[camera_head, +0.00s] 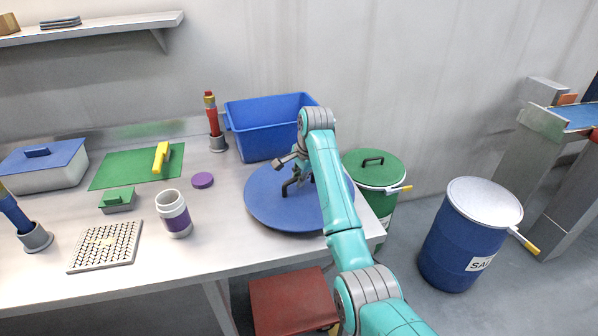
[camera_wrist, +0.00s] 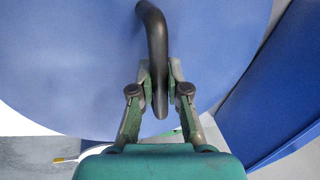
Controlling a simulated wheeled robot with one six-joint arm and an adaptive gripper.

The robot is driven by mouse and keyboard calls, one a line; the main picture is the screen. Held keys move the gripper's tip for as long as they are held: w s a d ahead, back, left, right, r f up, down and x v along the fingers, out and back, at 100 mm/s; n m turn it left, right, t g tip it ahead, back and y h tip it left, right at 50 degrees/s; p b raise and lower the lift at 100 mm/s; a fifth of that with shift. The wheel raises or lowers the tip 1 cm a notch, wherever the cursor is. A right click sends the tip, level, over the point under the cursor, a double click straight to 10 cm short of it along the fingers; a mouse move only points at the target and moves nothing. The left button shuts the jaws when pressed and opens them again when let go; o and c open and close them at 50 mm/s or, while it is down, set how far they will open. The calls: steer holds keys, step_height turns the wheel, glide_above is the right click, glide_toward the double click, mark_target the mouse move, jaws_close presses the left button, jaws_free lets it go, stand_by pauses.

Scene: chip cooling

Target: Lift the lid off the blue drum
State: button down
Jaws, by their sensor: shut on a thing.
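A round blue lid (camera_head: 268,208) with a black handle is at the right end of the workbench, apart from the drum. I cannot tell whether it rests on the bench or hangs just above it. My gripper (camera_head: 293,180) is shut on the black handle; in the wrist view the handle (camera_wrist: 156,40) runs between the two fingertips (camera_wrist: 160,90), with the blue lid (camera_wrist: 70,70) behind. The blue drum (camera_head: 455,243) stands upright on the floor at the right. Its top (camera_head: 484,201) is pale grey with no handle, and a yellow-ended lever (camera_head: 524,241) sticks out at its rim.
A blue bin (camera_head: 262,130) stands right behind the lid. A green drum (camera_head: 375,170) with its own lid stands beyond the bench's right end. A red stool (camera_head: 290,300) is in front.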

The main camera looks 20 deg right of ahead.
steer(key=shift+f, duration=0.35)
steer(key=shift+f, duration=0.55)
stand_by(0.4)
steer(key=c, duration=1.1)
jaws_free()
